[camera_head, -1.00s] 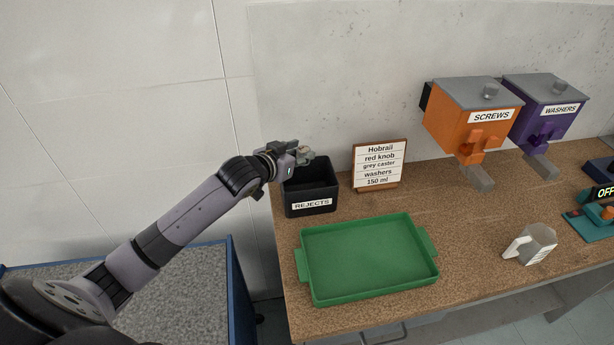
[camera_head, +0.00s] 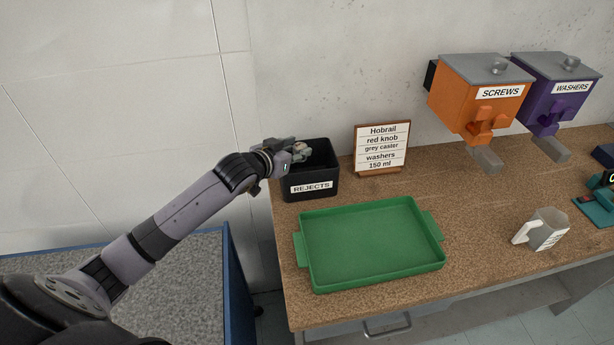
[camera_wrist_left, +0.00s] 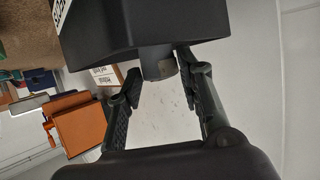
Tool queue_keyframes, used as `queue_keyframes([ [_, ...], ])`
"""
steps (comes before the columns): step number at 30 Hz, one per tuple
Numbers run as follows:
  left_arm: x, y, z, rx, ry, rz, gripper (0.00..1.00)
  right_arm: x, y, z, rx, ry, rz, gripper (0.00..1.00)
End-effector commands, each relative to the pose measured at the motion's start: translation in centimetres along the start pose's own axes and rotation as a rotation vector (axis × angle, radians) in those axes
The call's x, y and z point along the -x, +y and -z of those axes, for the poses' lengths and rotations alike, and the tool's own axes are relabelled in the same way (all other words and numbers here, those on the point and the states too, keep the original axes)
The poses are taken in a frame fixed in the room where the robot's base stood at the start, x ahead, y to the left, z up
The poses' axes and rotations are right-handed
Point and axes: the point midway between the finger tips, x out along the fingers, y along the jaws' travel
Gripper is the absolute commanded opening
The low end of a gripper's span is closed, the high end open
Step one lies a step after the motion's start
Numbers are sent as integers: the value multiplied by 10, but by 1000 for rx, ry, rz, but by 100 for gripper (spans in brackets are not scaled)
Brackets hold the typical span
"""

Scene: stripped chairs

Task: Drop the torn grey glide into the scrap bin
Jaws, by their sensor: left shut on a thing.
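The scrap bin is a black open box labelled REJECTS (camera_head: 312,187) at the back left of the bench. It also fills the top of the left wrist view (camera_wrist_left: 145,28). My left gripper (camera_head: 302,150) is at the bin's opening, over its back left part in the head view. In the left wrist view the two fingers (camera_wrist_left: 160,76) are shut on a small grey round piece, the glide (camera_wrist_left: 158,63). The bin's edge covers part of the glide there, and any tear cannot be made out. My right gripper is out of view.
A green tray (camera_head: 441,262) lies in front of the bin. A sign (camera_head: 381,147) stands to its right. Orange SCREWS (camera_head: 478,105) and purple WASHERS (camera_head: 560,100) dispensers hang on the wall. A grey-white jug (camera_head: 547,232) stands on the right. The tray is empty.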

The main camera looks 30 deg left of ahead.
Motion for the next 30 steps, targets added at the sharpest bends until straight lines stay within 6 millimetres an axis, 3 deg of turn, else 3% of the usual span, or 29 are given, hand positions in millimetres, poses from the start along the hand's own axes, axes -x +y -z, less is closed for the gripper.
queue_keyframes([
  [3, 0, 0, 1, 0, 1, 0, 13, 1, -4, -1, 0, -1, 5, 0],
  [4, 0, 0, 1, 0, 1, 0, 36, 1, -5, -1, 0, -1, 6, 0],
  [13, 0, 0, 1, 0, 0, 0, 56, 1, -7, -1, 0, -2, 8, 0],
  [24, 2, 0, 0, 0, -1, 0, 57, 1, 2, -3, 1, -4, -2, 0],
  [30, 26, 0, -1, -2, -2, 0, 57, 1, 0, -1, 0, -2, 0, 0],
])
